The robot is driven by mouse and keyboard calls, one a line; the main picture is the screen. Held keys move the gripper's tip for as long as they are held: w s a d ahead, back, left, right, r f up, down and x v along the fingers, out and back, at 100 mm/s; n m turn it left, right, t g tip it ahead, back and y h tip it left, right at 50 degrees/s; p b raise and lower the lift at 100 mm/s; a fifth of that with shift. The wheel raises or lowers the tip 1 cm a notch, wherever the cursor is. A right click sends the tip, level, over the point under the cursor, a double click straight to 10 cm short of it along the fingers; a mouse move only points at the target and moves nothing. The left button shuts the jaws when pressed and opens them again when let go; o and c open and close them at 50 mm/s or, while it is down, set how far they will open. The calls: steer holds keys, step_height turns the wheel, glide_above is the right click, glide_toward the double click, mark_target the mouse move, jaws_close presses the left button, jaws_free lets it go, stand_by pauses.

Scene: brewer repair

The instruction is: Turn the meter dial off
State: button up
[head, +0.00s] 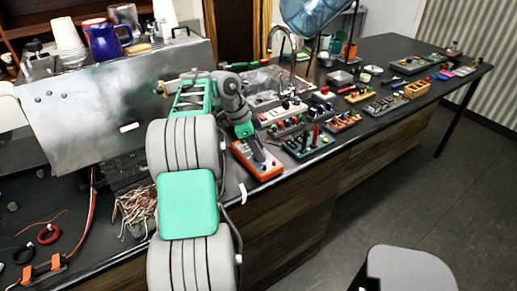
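The meter is an orange-framed box with a pale face (243,154), lying on the dark counter (287,172) near its front edge. My gripper (263,163) is grey and points down over the middle of the meter. It covers part of the face, so I cannot make out the dial or its setting. The fingertips are too small to tell whether they touch the dial, or whether they are open or shut.
A metal brewer (110,105) stands behind my arm, with cups and a blue pitcher (104,40) on top. Loose wires (135,207) lie below it. Several small button boxes (308,145) crowd the counter right of the meter. A grey stool (408,268) stands at front right.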

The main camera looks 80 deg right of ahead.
jaws_close()
steer(key=shift+f+n+b, duration=0.1)
steer(key=shift+n+b, duration=0.3)
steer(key=shift+b, duration=0.05)
steer(key=n+b, duration=0.1)
steer(key=b, duration=0.1)
steer(key=n+h+b, duration=0.1)
steer(key=n, duration=0.1)
steer(key=shift+a+f+t+h+b, duration=0.1)
steer(key=shift+t+h+b, duration=0.2)
steer(key=shift+t+b, duration=0.1)
steer(key=n+b, duration=0.2)
steer(key=n, duration=0.1)
steer(key=n+t+h+b, duration=0.1)
steer(key=n+b, duration=0.1)
steer(key=n, duration=0.1)
steer(key=shift+s+t, duration=0.2)
steer(key=shift+t, duration=0.1)
steer(key=n+t+b, duration=0.1)
steer(key=n, duration=0.1)
steer(key=n+b, duration=0.1)
steer(key=n, duration=0.1)
steer(key=shift+r+t+h, duration=0.2)
steer(key=shift+t+h, duration=0.1)
steer(key=shift+t, duration=0.1)
steer(key=shift+n+t+p, duration=0.4)
steer(key=shift+n+t, duration=0.3)
steer(key=shift+n, duration=1.4)
